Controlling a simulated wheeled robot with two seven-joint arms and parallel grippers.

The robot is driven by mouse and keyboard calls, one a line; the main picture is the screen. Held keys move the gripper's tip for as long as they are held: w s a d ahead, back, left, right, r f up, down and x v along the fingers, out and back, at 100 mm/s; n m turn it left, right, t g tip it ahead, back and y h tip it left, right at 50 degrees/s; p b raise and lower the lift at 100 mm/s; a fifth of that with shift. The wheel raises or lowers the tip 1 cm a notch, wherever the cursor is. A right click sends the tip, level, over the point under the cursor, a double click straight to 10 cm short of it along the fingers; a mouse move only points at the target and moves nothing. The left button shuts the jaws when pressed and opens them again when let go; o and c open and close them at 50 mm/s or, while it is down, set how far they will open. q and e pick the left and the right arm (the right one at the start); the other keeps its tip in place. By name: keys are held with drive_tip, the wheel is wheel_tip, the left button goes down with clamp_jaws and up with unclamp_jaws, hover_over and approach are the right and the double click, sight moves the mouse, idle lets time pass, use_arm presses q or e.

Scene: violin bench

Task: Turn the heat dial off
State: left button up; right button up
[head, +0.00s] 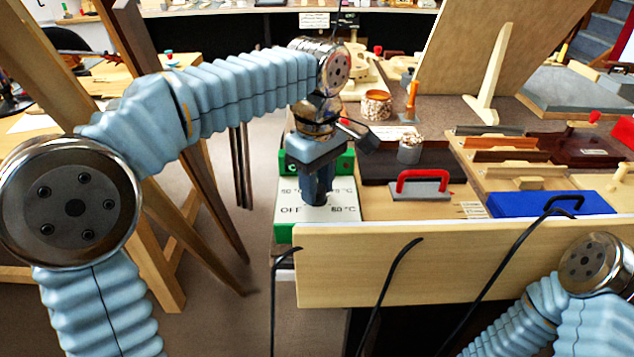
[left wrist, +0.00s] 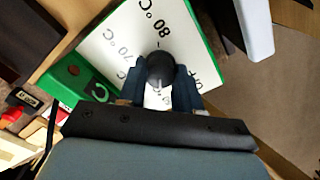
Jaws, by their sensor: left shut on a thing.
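The heat dial is a dark round knob on a white panel (head: 345,213) with a green edge, marked OFF and with several temperatures. In the left wrist view the knob (left wrist: 160,68) sits between the two blue-grey fingers of my left gripper (left wrist: 160,88). In the head view my left gripper (head: 320,190) points down at the panel, shut on the knob, and hides part of the markings. A faint pale line shows on the knob, but I cannot tell which mark it points at. My right gripper is out of view.
A red-handled grey block (head: 424,184) and a blue case (head: 550,203) lie right of the panel. A jar (head: 410,148) stands behind the block. A pale board (head: 400,262) runs along the bench front, with black cables over it.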

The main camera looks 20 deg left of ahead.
use_arm(q)
drive_tip(key=shift+n, duration=0.5)
drive_tip(key=o, duration=1)
drive_tip(key=shift+o, duration=0.2)
wheel_tip(320, 180, up, 14)
drive_tip(key=shift+f, duration=0.1)
